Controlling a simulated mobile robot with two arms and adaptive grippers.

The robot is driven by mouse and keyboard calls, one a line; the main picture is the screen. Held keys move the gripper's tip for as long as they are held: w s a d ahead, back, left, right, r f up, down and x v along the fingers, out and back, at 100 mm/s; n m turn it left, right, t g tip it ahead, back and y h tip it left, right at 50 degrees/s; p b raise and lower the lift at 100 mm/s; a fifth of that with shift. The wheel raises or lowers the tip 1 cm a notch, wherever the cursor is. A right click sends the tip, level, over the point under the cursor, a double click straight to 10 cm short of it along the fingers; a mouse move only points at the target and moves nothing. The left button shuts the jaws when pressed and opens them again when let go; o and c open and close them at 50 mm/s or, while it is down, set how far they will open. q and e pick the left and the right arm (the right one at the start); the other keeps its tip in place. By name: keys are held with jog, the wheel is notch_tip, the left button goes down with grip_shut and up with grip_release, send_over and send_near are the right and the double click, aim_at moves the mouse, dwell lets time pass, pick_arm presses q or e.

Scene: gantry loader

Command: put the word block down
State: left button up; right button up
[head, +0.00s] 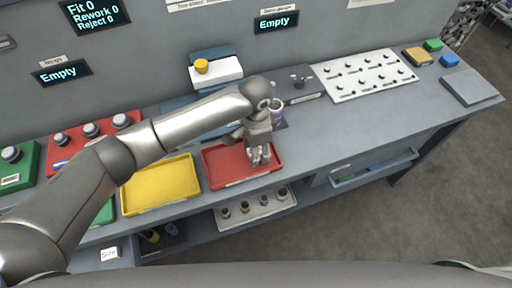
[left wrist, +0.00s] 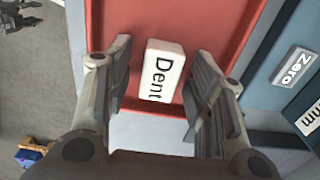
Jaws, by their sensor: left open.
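The white word block (left wrist: 162,70), marked "Dent", lies flat in the red tray (left wrist: 205,22). It sits between the two fingers of my left gripper (left wrist: 158,88), with gaps on both sides. In the head view my left gripper (head: 260,158) points down over the right part of the red tray (head: 218,170), and the block cannot be made out behind the fingers. A dark grey jointed shape at the top left of the left wrist view looks like my right gripper (left wrist: 18,16); its jaws are unclear.
A yellow tray (head: 160,205) stands left of the red one. A grey fixture (head: 292,84) and a white board with several knobs (head: 345,92) stand behind and right. Below is a shelf of small cylinders (head: 228,222). The bench top right of the red tray is clear.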

pick_arm(q)
notch_tip(320, 180, up, 12)
jog(key=b, duration=0.2)
jog(key=shift+r, duration=0.2)
jog(key=shift+f, duration=0.1)
dwell(0.3)
